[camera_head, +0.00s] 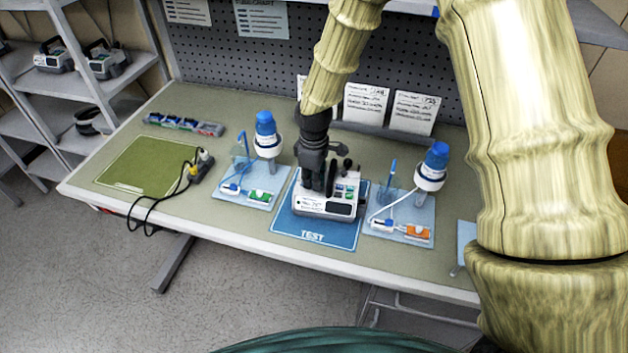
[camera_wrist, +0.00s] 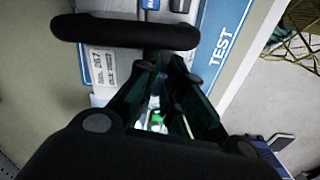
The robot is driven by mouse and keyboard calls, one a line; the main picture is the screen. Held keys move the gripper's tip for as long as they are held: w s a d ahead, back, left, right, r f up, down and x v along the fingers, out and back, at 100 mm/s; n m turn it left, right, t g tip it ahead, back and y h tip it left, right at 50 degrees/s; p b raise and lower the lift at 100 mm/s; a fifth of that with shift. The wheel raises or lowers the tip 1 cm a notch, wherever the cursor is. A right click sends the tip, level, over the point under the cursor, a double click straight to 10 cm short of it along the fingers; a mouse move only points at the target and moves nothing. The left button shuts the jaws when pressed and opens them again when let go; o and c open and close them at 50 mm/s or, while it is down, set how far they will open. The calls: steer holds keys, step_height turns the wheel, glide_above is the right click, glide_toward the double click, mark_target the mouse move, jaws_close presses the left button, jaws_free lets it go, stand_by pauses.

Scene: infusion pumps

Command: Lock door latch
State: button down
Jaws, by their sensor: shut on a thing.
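The white infusion pump (camera_head: 322,207) stands on the blue TEST mat (camera_head: 312,232) at the middle of the bench. My gripper (camera_head: 317,185) reaches down onto the pump's left part, beside its dark handle. In the wrist view, my gripper's fingers (camera_wrist: 165,95) are close together at the pump, just past the thick black handle bar (camera_wrist: 125,33). They are shut on a part of the pump. The fingers hide that part, so I cannot tell whether it is the door latch or how the latch stands. A label (camera_wrist: 102,67) shows on the pump's white body.
Blue trays with blue-capped bottles and small devices lie left (camera_head: 240,195) and right (camera_head: 405,222) of the pump. A green mat (camera_head: 148,165), black cables (camera_head: 150,212) and a row of small coloured items (camera_head: 183,124) are further left. Pegboard stands behind.

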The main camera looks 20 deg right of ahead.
steer(key=m, duration=0.4)
steer(key=shift+a+b, duration=0.1)
steer(key=shift+b, duration=0.2)
steer(key=m, duration=0.7)
steer(key=shift+a+m, duration=0.15)
steer(key=shift+m, duration=0.25)
steer(key=shift+a+m, duration=0.1)
steer(key=shift+m, duration=1.7)
steer(key=c, duration=1.8)
jaws_free()
steer(key=shift+r, duration=0.15)
step_height(320, 180, up, 12)
steer(key=shift+f, duration=0.1)
